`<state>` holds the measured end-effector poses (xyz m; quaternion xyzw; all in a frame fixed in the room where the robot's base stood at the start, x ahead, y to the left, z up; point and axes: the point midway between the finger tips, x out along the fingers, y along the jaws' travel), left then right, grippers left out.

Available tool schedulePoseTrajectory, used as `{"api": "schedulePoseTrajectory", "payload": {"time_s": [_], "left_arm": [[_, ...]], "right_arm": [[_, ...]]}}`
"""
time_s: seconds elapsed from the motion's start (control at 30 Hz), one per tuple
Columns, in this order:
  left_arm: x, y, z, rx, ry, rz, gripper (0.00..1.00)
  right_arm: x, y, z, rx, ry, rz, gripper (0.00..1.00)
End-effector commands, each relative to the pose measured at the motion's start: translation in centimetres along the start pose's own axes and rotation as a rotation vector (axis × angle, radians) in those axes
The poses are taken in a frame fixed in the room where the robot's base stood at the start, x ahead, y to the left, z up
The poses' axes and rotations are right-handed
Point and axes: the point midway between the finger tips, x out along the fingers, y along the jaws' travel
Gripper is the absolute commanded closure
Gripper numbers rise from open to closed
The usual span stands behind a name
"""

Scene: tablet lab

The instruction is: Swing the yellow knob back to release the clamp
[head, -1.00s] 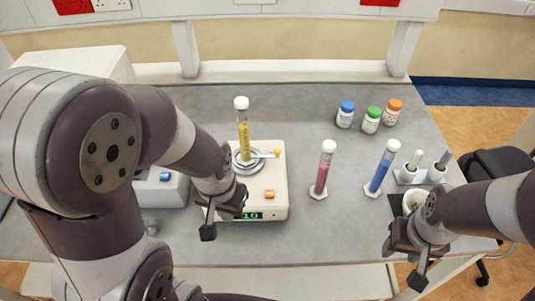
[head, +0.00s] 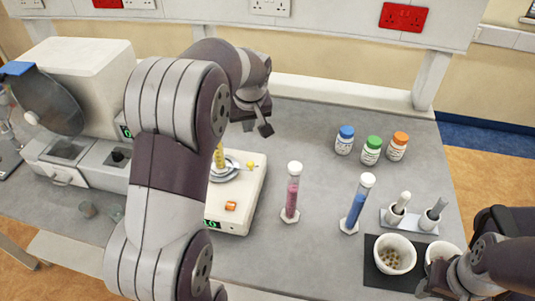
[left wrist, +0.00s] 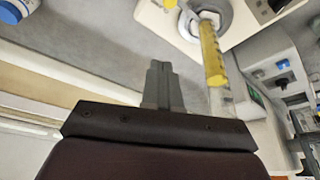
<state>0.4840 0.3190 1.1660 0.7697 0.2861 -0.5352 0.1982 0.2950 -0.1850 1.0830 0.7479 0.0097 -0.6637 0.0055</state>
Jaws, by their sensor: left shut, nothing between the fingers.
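The yellow knob (head: 251,166) is at the right end of a pale lever on the cream device (head: 240,205). The lever reaches right from the silver round plate, where a tube of yellow liquid (head: 219,158) stands, partly hidden by my left arm. My left gripper (head: 262,122) is above and behind the device, apart from the knob, its fingers shut and empty. In the left wrist view the shut fingers (left wrist: 161,82) are beside the yellow tube (left wrist: 212,55), and the knob (left wrist: 170,3) is at the top edge. My right gripper (head: 432,290) is low at the right.
A pink tube (head: 291,195) and a blue tube (head: 358,205) stand right of the device. Bottles with blue (head: 345,140), green (head: 371,151) and orange caps (head: 397,146) are behind. A mortar (head: 394,255) sits front right. The bench between the device and bottles is clear.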

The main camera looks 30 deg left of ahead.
Motion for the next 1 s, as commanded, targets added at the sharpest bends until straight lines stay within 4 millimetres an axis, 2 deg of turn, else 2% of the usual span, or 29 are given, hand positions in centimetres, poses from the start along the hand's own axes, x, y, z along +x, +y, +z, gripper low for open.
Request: {"api": "schedulePoseTrajectory", "payload": {"time_s": [0.33, 0.47, 0.8, 1.0], "left_arm": [[0.5, 0.0, 0.1, 0.003, -0.002, -0.001, 1.00], [2.5, 0.0, 0.1, 0.004, -0.004, -0.001, 1.00], [9.8, 0.0, 0.1, 0.004, -0.005, -0.001, 1.00], [9.4, 0.1, 2.9, 0.007, -0.001, 0.001, 1.00]], "right_arm": [[-0.2, 0.0, 0.0, 0.000, 0.000, 0.000, 0.53], [-0.8, 0.0, -0.1, 0.000, 0.000, 0.000, 0.53], [-2.5, 0.0, -0.3, 0.000, 0.000, 0.000, 0.53], [-3.4, 0.0, -0.4, 0.000, 0.000, 0.000, 0.53]]}}
